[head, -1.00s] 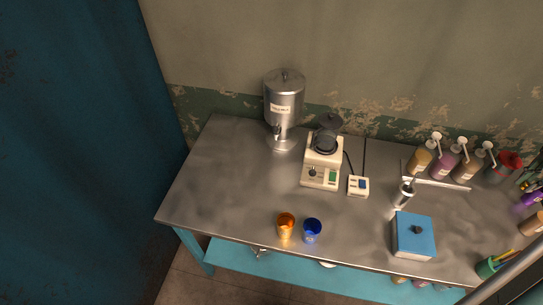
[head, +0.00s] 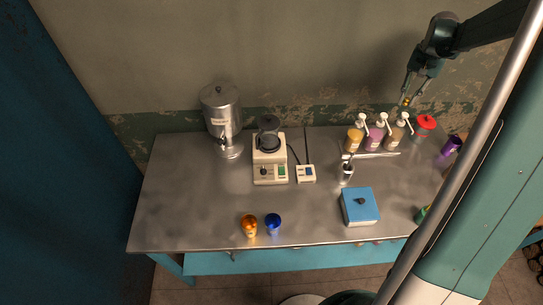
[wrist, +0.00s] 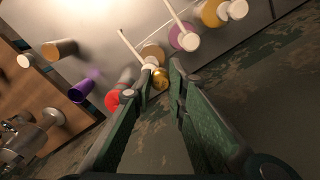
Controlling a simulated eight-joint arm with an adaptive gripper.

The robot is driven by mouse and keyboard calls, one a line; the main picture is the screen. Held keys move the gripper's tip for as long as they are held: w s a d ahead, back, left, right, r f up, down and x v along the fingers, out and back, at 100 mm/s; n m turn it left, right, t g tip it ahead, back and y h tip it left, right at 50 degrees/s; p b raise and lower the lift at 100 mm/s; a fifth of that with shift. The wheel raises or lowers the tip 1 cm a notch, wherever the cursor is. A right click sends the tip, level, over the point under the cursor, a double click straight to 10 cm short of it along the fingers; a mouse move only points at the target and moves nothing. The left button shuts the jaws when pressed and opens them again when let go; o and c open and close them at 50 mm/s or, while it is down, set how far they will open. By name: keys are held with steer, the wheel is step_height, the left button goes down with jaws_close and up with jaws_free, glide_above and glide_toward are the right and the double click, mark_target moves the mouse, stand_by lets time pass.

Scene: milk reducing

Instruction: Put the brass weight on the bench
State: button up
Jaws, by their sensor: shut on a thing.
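My gripper (head: 408,92) is raised at the upper right of the head view, above the back right of the bench. It also shows in the wrist view (wrist: 158,88). It is shut on the small brass weight (wrist: 160,79), which sits between the fingertips and shows as a tiny gold spot in the head view (head: 406,101). The weight's lower part is hard to make out. The steel-topped bench (head: 190,190) stands against the wall, well below the gripper.
Pump bottles (head: 376,134) and a red-topped container (head: 424,125) stand at the back right, below my gripper. A metal urn (head: 222,110), a blender-like machine (head: 269,155), a blue box (head: 360,206), an orange cup (head: 249,225) and a blue cup (head: 273,222) occupy the bench. Its left part is clear.

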steer(key=w+a+r+n+b, duration=0.15)
steer(key=w+a, duration=0.25)
steer(key=a, duration=1.5)
steer(key=w+a+r+n+b, duration=0.1)
steer(key=w+a+r+n, duration=0.15)
steer(key=a, duration=1.55)
steer(key=s+a+r+b, duration=0.1)
steer(key=s+a, duration=0.2)
steer(key=a, duration=0.9)
steer(key=s+a+r+n+b, duration=0.1)
steer(key=s+a+r, duration=0.15)
steer(key=a, duration=0.95)
steer(key=s+a+b, duration=0.1)
steer(key=s+a, duration=0.3)
steer(key=a, duration=0.8)
steer(key=s+a+f+n+b, duration=0.1)
steer(key=s+a+f, duration=0.25)
steer(key=a, duration=0.35)
steer(key=s+a+f+b, duration=0.1)
steer(key=s+a+f, duration=0.1)
steer(key=s+a, duration=0.4)
steer(key=s+a+f+n+b, duration=0.3)
steer(key=s+a+f+n, duration=0.1)
steer(key=s+a+f, duration=1.5)
steer(key=shift+s+a+f+b, duration=0.3)
steer(key=shift+s+a+f, duration=0.05)
steer(key=shift+s+a, duration=0.45)
steer(key=shift+w+f, duration=0.1)
steer(key=shift+f, duration=0.05)
steer(key=shift+f, duration=3)
